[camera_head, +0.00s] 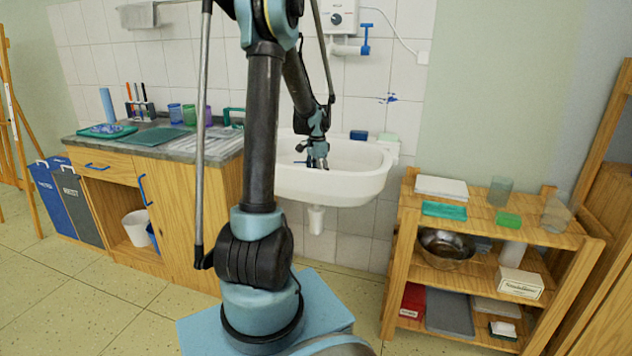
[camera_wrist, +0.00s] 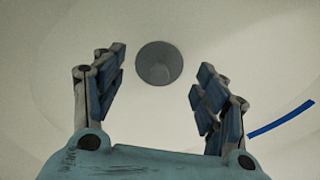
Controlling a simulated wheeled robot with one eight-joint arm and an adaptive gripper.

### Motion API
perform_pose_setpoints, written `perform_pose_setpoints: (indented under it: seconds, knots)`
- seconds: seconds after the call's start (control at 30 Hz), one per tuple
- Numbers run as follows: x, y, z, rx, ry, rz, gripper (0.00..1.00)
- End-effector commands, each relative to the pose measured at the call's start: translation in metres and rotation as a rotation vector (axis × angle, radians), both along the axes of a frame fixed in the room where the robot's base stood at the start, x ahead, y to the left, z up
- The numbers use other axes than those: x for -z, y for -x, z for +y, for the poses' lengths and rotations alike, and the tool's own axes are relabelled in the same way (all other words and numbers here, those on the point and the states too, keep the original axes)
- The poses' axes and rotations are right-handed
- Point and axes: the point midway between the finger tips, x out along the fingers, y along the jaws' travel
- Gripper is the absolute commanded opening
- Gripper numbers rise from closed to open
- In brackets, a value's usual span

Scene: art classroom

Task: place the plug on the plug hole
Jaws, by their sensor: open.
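The white sink (camera_head: 345,185) is on the tiled wall. In the wrist view, a dark grey round disc (camera_wrist: 159,55) lies on the floor of the sink bowl (camera_wrist: 230,25), with a paler round patch in its lower middle. I cannot tell whether it is the bare plug hole or the plug sitting over it. My gripper (camera_wrist: 163,80) is open with nothing between its fingers, and the disc shows beyond the gap between the fingertips. In the head view my gripper (camera_head: 318,160) points down into the bowl. No separate plug shows.
A thin blue strip (camera_wrist: 282,120) lies right of the gripper in the wrist view. A blue block (camera_head: 358,135) and a pale green block (camera_head: 388,137) sit on the sink's back rim. A counter (camera_head: 215,150) stands left, a wooden shelf (camera_head: 480,225) right.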

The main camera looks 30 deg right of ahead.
Motion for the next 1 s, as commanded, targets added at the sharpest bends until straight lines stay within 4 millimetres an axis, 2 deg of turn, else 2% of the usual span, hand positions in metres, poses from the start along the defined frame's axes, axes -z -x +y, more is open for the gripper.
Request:
perform_pose_setpoints:
  seconds: [0.4, 0.6, 0.77, 0.87, 1.0]
  knots:
    - [-0.075, -0.001, 0.001, -0.001, 0.0, 0.0, 0.66]
    - [-0.098, -0.001, 0.001, -0.001, 0.0, 0.0, 0.66]
    - [-0.106, -0.001, 0.004, -0.01, 0.001, -0.001, 0.66]
    - [-0.112, -0.001, 0.021, -0.05, 0.003, -0.004, 0.66]
    - [-0.123, 0.004, 0.067, -0.173, 0.013, -0.014, 0.66]
